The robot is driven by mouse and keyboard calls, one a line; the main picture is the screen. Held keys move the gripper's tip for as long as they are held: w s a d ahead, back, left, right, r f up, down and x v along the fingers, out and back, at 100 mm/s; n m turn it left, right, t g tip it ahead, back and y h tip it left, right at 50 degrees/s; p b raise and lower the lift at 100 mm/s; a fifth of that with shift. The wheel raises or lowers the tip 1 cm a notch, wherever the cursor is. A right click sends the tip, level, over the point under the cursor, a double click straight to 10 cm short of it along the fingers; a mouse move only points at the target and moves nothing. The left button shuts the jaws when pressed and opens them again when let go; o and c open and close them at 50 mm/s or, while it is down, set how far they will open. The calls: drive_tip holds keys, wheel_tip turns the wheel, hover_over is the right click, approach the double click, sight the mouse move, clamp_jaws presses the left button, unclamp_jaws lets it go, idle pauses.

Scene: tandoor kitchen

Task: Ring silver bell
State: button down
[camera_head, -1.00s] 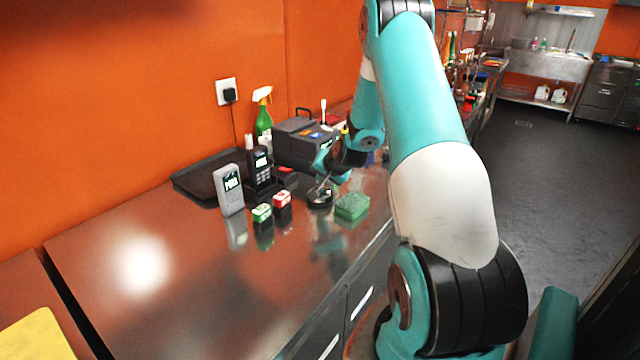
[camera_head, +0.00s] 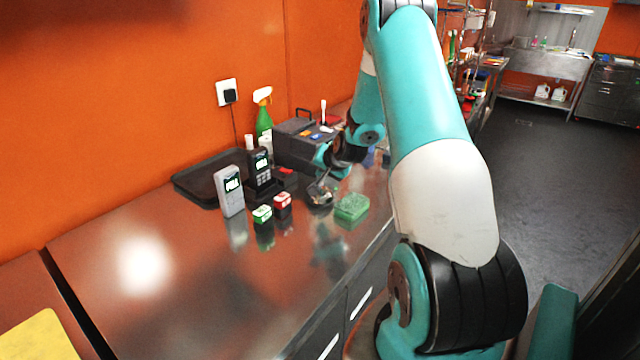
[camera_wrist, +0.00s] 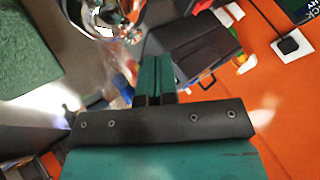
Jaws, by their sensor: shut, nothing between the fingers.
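The silver bell (camera_head: 320,197) stands on the steel counter, left of a green sponge. In the wrist view its shiny dome (camera_wrist: 103,18) is at the top edge, partly cut off. My gripper (camera_wrist: 154,65) is shut and empty, its two teal fingers together. In the wrist view the fingertips show a little below and right of the bell, apart from it in the picture. In the head view my gripper (camera_head: 324,178) is small, just above the bell; whether it touches cannot be told.
The green sponge (camera_head: 351,207) lies right of the bell. Two small boxes, red-topped (camera_head: 282,200) and green-topped (camera_head: 262,214), and a grey device (camera_head: 230,190) stand to the left. A dark case (camera_head: 300,148) and a spray bottle (camera_head: 264,115) are behind.

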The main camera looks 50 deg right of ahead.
drive_tip(key=shift+r+p, duration=1.5)
drive_tip(key=shift+r, duration=0.95)
drive_tip(key=w+a+r+n+y, duration=0.1)
drive_tip(key=a+r+n+y, duration=0.15)
drive_tip(key=a, duration=0.55)
drive_tip(key=w+a+r+n+y, duration=0.15)
drive_tip(key=a+r, duration=0.25)
drive_tip(key=a, duration=0.4)
drive_tip(key=s+a+r+n+g+y, duration=0.1)
drive_tip(key=s+a+r+n+g, duration=0.2)
drive_tip(key=a, duration=0.6)
drive_tip(key=s+a+r+n+y, duration=0.2)
drive_tip(key=s+a+r+n, duration=0.15)
drive_tip(key=a, duration=0.55)
drive_tip(key=s+a+r+n+g, duration=0.2)
drive_tip(key=s+a+n, duration=0.2)
drive_tip(key=s, duration=0.7)
drive_tip(key=s+a+r+n+g, duration=0.2)
drive_tip(key=s+a+n, duration=0.3)
drive_tip(key=s+a, duration=0.3)
drive_tip(key=s+g, duration=0.1)
drive_tip(key=s, duration=0.3)
drive_tip(key=shift+a+g, duration=0.25)
drive_tip(key=shift+g, duration=0.05)
drive_tip(key=shift+n, duration=0.25)
